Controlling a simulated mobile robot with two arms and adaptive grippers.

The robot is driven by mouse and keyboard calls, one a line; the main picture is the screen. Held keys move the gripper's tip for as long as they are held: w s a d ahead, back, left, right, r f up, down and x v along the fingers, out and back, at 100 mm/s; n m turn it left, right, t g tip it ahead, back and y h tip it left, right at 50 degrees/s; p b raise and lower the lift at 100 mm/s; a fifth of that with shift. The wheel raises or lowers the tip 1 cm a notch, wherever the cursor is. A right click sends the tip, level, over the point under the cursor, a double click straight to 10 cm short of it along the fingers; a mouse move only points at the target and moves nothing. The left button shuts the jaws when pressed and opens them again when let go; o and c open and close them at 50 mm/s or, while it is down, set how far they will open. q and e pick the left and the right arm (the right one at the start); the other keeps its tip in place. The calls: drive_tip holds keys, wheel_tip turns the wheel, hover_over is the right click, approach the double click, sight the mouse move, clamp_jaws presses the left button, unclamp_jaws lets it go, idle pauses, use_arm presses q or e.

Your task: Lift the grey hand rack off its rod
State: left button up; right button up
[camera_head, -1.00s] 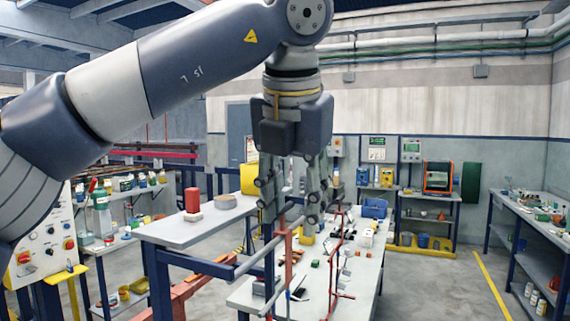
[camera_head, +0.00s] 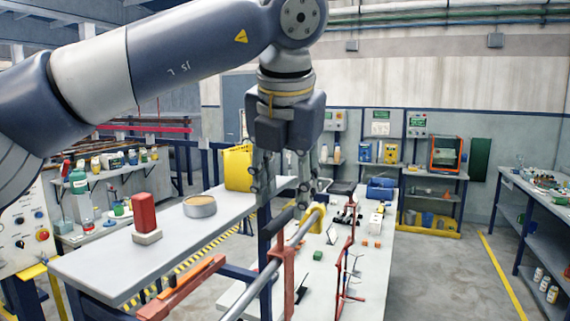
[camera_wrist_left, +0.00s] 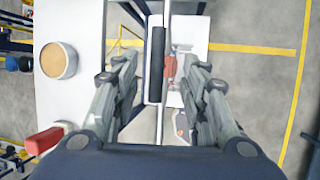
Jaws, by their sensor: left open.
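My left gripper (camera_head: 283,200) points down with its fingers apart, above and slightly behind the yellow end of a grey rod (camera_head: 272,268). The rod slants up from the bottom edge to its yellow tip (camera_head: 313,218). An orange-red rack part (camera_head: 288,284) hangs at the rod. A red rack (camera_head: 346,262) stands further right. I cannot clearly pick out the grey hand rack. In the left wrist view the open gripper (camera_wrist_left: 160,62) has a thin grey bar running between its fingers, with a dark bar (camera_wrist_left: 157,65) and a red piece (camera_wrist_left: 170,66) beyond. Nothing is held.
A grey table (camera_head: 110,268) on the left holds a red block (camera_head: 144,212), a round tan-topped tin (camera_head: 199,205) and a yellow bin (camera_head: 238,167). A long white bench (camera_head: 370,280) with small parts lies below and right. Open floor is further right.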

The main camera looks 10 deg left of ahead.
sight(284, 213)
use_arm(q)
drive_tip(key=x, duration=0.4)
drive_tip(key=shift+w+a+r+p, duration=0.15)
drive_tip(key=shift+w+r+p, duration=0.05)
drive_tip(key=shift+w+p, duration=0.2)
drive_tip(key=x, duration=0.2)
drive_tip(key=shift+w+f+p, duration=0.2)
drive_tip(key=shift+f+p, duration=0.15)
drive_tip(key=shift+f, duration=0.3)
drive_tip(key=c, duration=0.3)
clamp_jaws()
drive_tip(key=shift+c, duration=2)
unclamp_jaws()
clamp_jaws()
use_arm(e)
drive_tip(key=shift+w+a+r, duration=0.25)
drive_tip(key=shift+w+r, duration=0.8)
drive_tip(key=shift+w, duration=0.2)
